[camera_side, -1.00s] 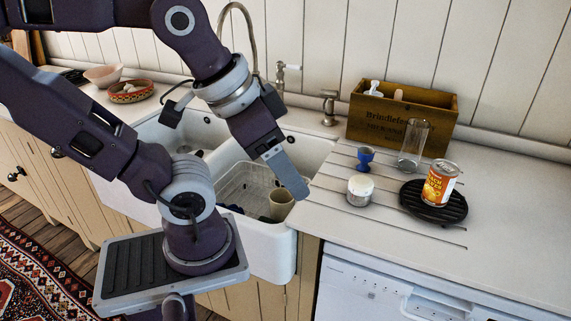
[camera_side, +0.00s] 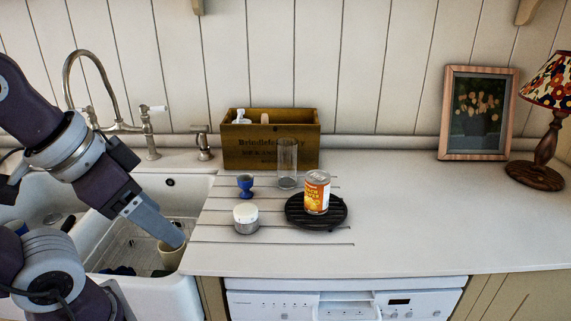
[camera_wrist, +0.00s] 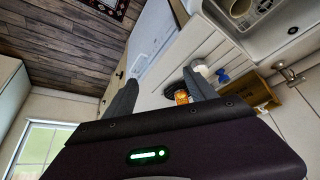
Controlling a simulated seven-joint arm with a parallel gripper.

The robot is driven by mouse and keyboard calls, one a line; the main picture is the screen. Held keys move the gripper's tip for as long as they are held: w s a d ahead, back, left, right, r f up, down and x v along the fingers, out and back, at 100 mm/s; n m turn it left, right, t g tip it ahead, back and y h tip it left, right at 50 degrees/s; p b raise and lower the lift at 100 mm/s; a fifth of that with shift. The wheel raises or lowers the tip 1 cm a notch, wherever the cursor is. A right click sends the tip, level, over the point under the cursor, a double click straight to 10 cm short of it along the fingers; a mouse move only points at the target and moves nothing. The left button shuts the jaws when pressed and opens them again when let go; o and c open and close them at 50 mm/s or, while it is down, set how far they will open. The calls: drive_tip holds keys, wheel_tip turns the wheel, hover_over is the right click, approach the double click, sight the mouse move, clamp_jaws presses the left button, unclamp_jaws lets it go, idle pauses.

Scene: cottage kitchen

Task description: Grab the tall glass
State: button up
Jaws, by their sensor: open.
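The tall glass (camera_side: 287,165), clear and empty-looking, stands upright on the white worktop. It is in front of the wooden box, behind the can and right of the blue egg cup. My gripper (camera_side: 165,228) is over the right side of the sink, left of the glass and well apart from it. Only one finger shows clearly in the side view. In the wrist view, my gripper (camera_wrist: 162,85) shows two fingers spread apart with nothing held between them. I cannot make out the glass in the wrist view.
A labelled can (camera_side: 317,193) stands on a black trivet (camera_side: 330,219). A blue egg cup (camera_side: 245,184) and a white-lidded jar (camera_side: 246,217) stand left of it. The wooden box (camera_side: 262,152) stands behind the glass. A beige cup (camera_side: 172,254) is in the sink.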

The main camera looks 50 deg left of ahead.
drive_tip(key=o, duration=0.4)
drive_tip(key=shift+c, duration=0.2)
drive_tip(key=w+a+r+n+t+y, duration=0.1)
drive_tip(key=w+a+r, duration=0.15)
drive_tip(key=w, duration=0.35)
drive_tip(key=w+a+r+t+y, duration=0.1)
drive_tip(key=w+a, duration=0.3)
drive_tip(key=w, duration=0.2)
drive_tip(key=m+t, duration=0.1)
drive_tip(key=t, duration=0.4)
hover_over(295, 148)
drive_tip(key=s+a, duration=0.3)
drive_tip(key=s, duration=0.3)
wheel_tip(295, 148, down, 6)
drive_tip(key=w+f+h, duration=0.1)
drive_tip(key=w+f, duration=0.2)
drive_tip(key=w+f+m+h, duration=0.1)
drive_tip(key=w+f, duration=0.2)
drive_tip(key=f, duration=0.1)
drive_tip(key=w+f+h, duration=0.1)
drive_tip(key=w+f, duration=0.1)
drive_tip(key=f, duration=0.1)
drive_tip(key=shift+w+f+t+h, duration=0.3)
drive_tip(key=shift+w+t, duration=0.1)
